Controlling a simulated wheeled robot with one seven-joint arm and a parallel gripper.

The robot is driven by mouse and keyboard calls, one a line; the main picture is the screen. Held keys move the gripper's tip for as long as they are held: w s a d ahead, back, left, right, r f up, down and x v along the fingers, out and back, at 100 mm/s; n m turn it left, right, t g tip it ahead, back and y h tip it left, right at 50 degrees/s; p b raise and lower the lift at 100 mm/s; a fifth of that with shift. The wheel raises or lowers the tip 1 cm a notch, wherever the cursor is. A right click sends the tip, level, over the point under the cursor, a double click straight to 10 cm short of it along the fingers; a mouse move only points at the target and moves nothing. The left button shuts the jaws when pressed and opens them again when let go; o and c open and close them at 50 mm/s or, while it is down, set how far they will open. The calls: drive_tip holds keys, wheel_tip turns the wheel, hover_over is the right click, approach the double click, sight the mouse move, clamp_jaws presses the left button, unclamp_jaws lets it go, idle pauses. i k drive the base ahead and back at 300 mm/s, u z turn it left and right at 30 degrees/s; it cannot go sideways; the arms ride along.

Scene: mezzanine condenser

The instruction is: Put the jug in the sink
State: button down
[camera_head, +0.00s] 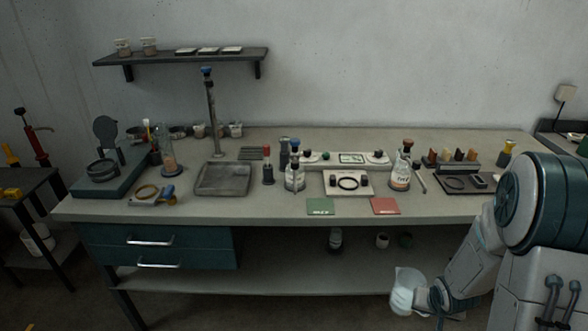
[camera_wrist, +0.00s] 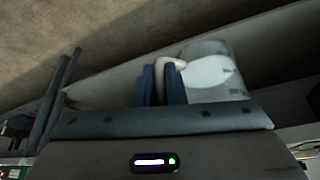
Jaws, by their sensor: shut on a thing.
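A translucent whitish jug (camera_head: 404,291) is in front of the bench's lower shelf in the head view, low at the right. My gripper (camera_head: 437,296) is shut on the jug's handle. In the wrist view, the two dark blue fingers (camera_wrist: 159,86) close around the handle of the jug (camera_wrist: 212,72), whose body is to their right. The jug is clear of the benchtop and appears tilted.
A long bench (camera_head: 270,221) carries glassware, a stand with a square grey tray (camera_head: 222,191), a scale-like device (camera_head: 103,180) and several bottles. A lower shelf (camera_head: 290,270) holds small vessels. A wall shelf (camera_head: 185,57) hangs above. A side table (camera_head: 22,182) stands left.

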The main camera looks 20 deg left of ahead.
sight(229, 179)
drive_tip(key=u, duration=0.4)
drive_tip(key=i, duration=0.55)
drive_tip(key=u, duration=0.6)
